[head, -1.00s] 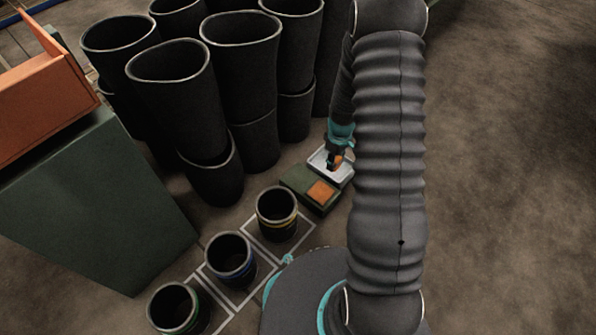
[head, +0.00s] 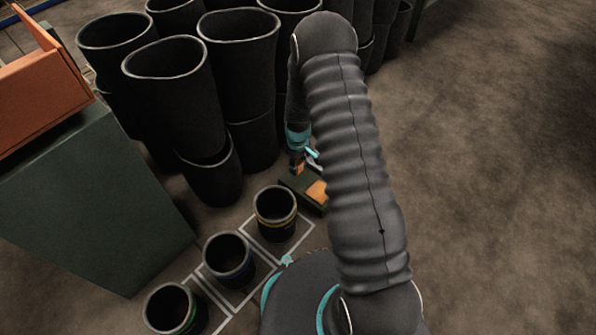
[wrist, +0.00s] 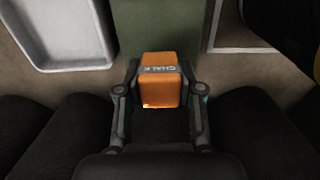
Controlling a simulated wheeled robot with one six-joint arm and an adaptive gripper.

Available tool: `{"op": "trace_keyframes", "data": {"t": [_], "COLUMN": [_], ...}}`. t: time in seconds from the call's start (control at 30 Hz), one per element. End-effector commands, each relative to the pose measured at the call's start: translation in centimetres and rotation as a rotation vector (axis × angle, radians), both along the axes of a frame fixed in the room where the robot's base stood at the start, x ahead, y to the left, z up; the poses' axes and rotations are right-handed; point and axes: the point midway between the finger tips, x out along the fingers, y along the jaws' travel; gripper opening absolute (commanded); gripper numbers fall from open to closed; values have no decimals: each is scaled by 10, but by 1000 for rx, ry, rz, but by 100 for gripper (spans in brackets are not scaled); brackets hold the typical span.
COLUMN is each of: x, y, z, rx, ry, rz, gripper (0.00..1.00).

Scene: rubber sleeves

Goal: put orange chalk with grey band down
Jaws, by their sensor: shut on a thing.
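The orange chalk with grey band (wrist: 160,90) is between the fingers of my gripper (wrist: 160,105) in the wrist view, its band lettered "CHALK". In the head view my gripper (head: 298,165) is low, by the dark green block (head: 291,182), left of my arm. The chalk shows there as a small orange spot. In the wrist view the green surface (wrist: 155,28) lies just beyond the chalk; I cannot tell whether they touch. An orange patch (head: 317,192) shows on the block beside my arm.
A white tray (wrist: 70,60) lies left of the green surface in the wrist view. Three short black sleeves with yellow (head: 275,228), blue (head: 230,272) and green (head: 172,318) bands stand on marked squares. Tall black sleeves (head: 175,100) crowd behind. Floor at right is clear.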

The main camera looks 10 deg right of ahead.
Motion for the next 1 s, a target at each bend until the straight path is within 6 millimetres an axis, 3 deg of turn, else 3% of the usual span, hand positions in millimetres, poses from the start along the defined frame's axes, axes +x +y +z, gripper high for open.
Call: {"op": "trace_keyframes", "data": {"t": [0.23,0.63,0.67,0.73,0.77,1.0], "x": [-1,-1,-1,-1,-1,-1], "y": [0,0,0,0,0,0], "z": [-34,-39,-39,-38,-38,-38], "rx": [0,0,0,0,-1,-1], "ry": [2,0,0,0,1,1], "rz": [0,0,0,0,0,0], "gripper": [4,4,39,57,62,62]}}
